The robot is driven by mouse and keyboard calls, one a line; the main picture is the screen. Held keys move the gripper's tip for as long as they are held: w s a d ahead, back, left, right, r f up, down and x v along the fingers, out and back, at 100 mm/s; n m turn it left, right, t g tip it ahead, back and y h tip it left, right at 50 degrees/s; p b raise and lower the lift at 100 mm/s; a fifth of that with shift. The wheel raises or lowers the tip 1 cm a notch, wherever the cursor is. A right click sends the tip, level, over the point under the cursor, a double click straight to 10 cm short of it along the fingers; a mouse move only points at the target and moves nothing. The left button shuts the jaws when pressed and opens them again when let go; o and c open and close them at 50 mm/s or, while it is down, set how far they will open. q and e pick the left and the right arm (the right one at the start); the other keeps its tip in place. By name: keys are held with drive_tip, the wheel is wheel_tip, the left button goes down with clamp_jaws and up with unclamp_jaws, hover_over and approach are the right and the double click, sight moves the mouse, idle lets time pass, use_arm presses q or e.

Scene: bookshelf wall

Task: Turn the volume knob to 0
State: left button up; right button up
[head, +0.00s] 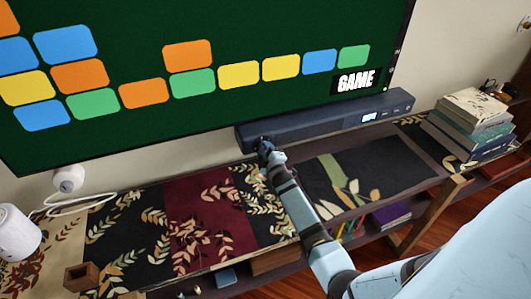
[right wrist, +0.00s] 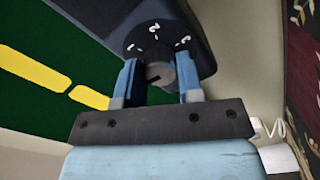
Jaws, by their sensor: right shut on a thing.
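The volume knob (right wrist: 160,74) is a small dark grey round knob on the end of a dark soundbar (head: 325,120). In the right wrist view, white marks (right wrist: 155,37) lie on the dark dial face around it; they are too small to read surely, and so is the knob's setting. My right gripper (right wrist: 158,80) has its two blue fingers on either side of the knob, shut on it. In the head view, the right gripper (head: 265,147) reaches the left end of the soundbar and hides the knob. My left gripper is not in view.
A large screen (head: 200,130) with coloured tiles hangs just above the soundbar. A patterned cloth (head: 200,215) covers the shelf top. Stacked books (head: 470,125) stand at the right; a white device (head: 15,235) and a white camera-like object (head: 68,179) are at the left.

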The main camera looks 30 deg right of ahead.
drive_tip(key=shift+n, duration=0.4)
drive_tip(key=o, duration=0.9)
drive_tip(key=v, duration=1.4)
drive_tip(key=shift+w+a, duration=0.1)
drive_tip(key=shift+r, duration=0.1)
